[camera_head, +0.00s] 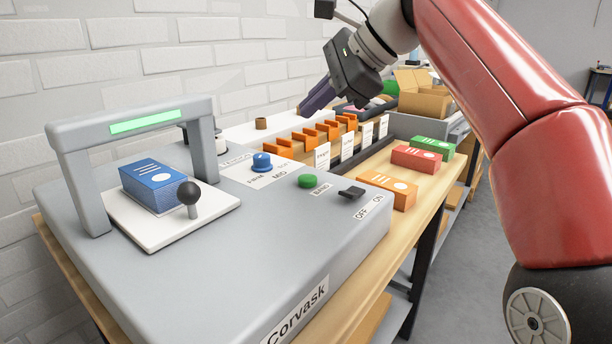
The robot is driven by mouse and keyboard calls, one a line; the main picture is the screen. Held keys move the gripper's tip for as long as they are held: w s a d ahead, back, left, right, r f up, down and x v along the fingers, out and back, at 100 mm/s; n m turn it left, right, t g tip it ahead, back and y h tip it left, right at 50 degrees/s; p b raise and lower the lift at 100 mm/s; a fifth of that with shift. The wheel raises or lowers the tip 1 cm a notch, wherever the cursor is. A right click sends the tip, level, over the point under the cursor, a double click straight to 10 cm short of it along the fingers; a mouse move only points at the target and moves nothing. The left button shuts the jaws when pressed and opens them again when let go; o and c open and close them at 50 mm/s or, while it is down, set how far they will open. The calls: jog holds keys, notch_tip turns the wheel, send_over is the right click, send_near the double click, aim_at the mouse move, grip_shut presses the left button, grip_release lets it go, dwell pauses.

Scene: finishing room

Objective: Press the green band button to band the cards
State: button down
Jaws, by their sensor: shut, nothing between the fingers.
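The green band button (308,181) sits on the right part of the grey machine's top (300,225), labelled in small print. It stands clear, with nothing touching it. A blue deck of cards (152,186) lies on the white plate (119,212) under the machine's grey arch, behind a black ball-topped lever (188,196). A green strip (148,122) is lit on the arch. My gripper (306,107) is shut and empty, raised above the far side of the bench, beyond the button and pointing down to the left. Its fingertips are small and dark here.
A blue knob (261,162) set near MID and a black OFF/ON switch (351,192) flank the button. Orange (387,190), red (416,158) and green (431,146) boxes lie on the wooden bench at right. Orange dividers (312,137) and a cardboard box (421,99) stand behind.

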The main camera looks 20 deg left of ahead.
aim_at(314, 178)
jog(key=shift+f+b, duration=2.3)
jog(key=shift+f, duration=2.05)
jog(key=shift+f, duration=0.1)
jog(key=shift+f, duration=0.3)
jog(key=shift+f+b, duration=0.35)
jog(key=shift+f, duration=0.2)
jog(key=shift+r, duration=0.1)
jog(key=shift+r+p, duration=0.9)
jog(key=shift+p, duration=0.3)
